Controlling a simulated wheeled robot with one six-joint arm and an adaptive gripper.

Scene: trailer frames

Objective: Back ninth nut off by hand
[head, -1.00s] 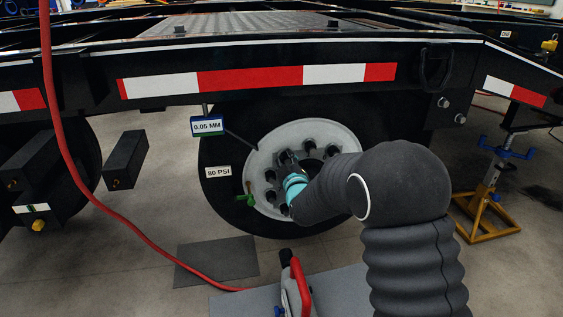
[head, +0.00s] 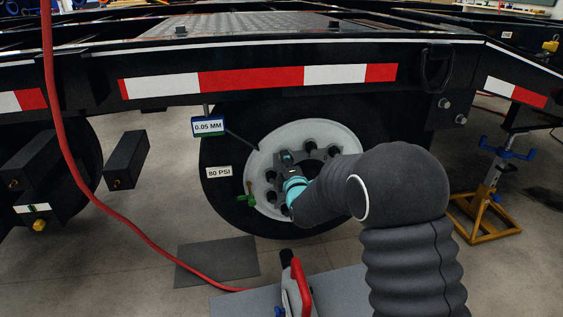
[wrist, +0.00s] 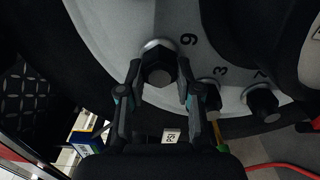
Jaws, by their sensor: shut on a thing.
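The white wheel (head: 318,131) with several dark nuts is mounted in the black tire below the trailer frame. My gripper (head: 284,160) reaches the wheel's left side in the head view. In the wrist view, my gripper (wrist: 160,67) has one finger on each side of a dark hex nut (wrist: 159,70) and is shut on it. The nut sits against a pale washer or seat. A digit that looks like 9 is marked on the wheel just right of it. Two more nuts, by the marks 3 (wrist: 210,98) and 7 (wrist: 263,103), are at the right.
A green valve or clip (head: 246,197) is at the wheel's lower left. A dial tag reading 0.05 MM (head: 208,126) and an 80 PSI tag (head: 219,172) are near the tire. A red hose (head: 115,225) hangs at left. A yellow jack stand (head: 485,210) stands at right.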

